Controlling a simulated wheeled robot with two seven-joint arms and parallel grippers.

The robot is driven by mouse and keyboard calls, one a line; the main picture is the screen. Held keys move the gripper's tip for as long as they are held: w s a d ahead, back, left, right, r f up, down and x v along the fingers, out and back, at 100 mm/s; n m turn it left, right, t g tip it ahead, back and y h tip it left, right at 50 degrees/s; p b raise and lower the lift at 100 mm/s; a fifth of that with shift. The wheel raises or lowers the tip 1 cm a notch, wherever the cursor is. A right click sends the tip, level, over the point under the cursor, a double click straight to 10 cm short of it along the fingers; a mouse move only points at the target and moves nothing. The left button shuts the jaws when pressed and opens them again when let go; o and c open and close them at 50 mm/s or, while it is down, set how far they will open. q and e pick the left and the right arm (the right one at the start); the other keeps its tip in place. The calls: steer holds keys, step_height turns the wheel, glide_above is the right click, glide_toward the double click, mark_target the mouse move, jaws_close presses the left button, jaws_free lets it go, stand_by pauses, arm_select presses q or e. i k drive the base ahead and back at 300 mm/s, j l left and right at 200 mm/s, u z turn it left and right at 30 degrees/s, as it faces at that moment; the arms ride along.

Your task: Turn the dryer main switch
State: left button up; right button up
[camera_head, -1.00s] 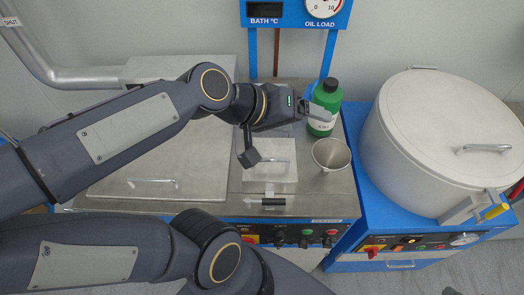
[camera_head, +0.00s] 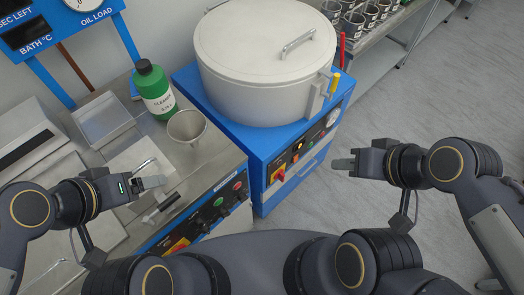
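The dryer is a large white lidded drum (camera_head: 262,58) on a blue cabinet. Its front panel (camera_head: 305,147) carries a red rotary switch on a yellow plate (camera_head: 279,174) at the left end, with lit indicators and a round gauge (camera_head: 332,117) further right. My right gripper (camera_head: 343,163) is in the air to the right of the panel, pointing left, apart from the switch. No object shows in it; its finger gap is not clear. My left gripper (camera_head: 152,183) is over the steel bench at left, and its finger gap is also unclear.
Another panel with knobs and a red-yellow switch (camera_head: 178,245) is on the bench front. A rack of cups (camera_head: 365,15) is behind right. The floor at right is clear.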

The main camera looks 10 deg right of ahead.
mark_target(279, 175)
steer(key=l+u, duration=0.2)
steer(key=l, duration=0.3)
steer(key=k+l+u, duration=0.2)
steer(key=l, duration=0.25)
steer(key=l+u, duration=0.2)
steer(key=l, duration=0.3)
